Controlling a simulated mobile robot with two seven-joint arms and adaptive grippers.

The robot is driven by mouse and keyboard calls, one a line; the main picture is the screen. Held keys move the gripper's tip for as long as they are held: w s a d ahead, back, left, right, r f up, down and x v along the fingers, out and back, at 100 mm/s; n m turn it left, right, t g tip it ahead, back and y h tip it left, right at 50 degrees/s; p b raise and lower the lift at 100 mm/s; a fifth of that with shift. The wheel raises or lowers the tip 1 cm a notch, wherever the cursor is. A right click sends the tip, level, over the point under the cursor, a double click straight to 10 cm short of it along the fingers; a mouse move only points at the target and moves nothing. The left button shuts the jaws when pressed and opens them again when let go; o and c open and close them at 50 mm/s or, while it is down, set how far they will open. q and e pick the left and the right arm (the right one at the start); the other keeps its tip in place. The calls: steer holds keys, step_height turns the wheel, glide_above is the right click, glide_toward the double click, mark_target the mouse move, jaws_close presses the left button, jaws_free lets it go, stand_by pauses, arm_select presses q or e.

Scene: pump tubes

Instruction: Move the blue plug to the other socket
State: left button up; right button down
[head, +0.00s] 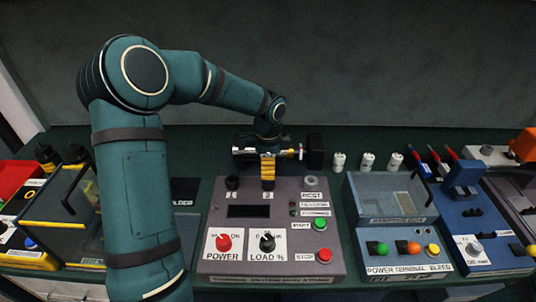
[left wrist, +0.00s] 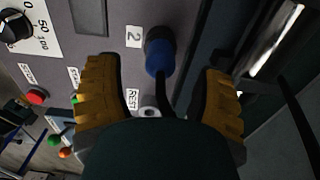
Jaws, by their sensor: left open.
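The blue plug (left wrist: 160,55) sits at the socket labelled 2 on the grey control panel (head: 215,262), with a dark cable running from it. In the head view my left gripper hides the plug. My left gripper (head: 267,172) is over socket 2. In the left wrist view its yellow-padded fingers (left wrist: 158,90) are apart, one on each side of the plug and its cable, with gaps to both. The socket labelled 1 (head: 232,183) is left of the gripper. The REST socket (head: 311,182) is to the right and looks empty. My right gripper is not in view.
The panel carries a red POWER knob (head: 223,243), a black LOAD knob (head: 267,242), a green start button (head: 318,224) and a red stop button (head: 325,254). A clear-walled box (head: 390,205) stands to the right. A dark cylinder (head: 315,151) lies behind the panel.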

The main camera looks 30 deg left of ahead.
arm_select(q)
steer(key=shift+f+b, duration=0.35)
steer(key=shift+f, duration=1.65)
jaws_close()
steer(key=shift+r+p, duration=0.65)
steer(key=shift+r, duration=0.05)
steer(key=shift+r+p, duration=1.75)
steer(key=shift+r, duration=0.4)
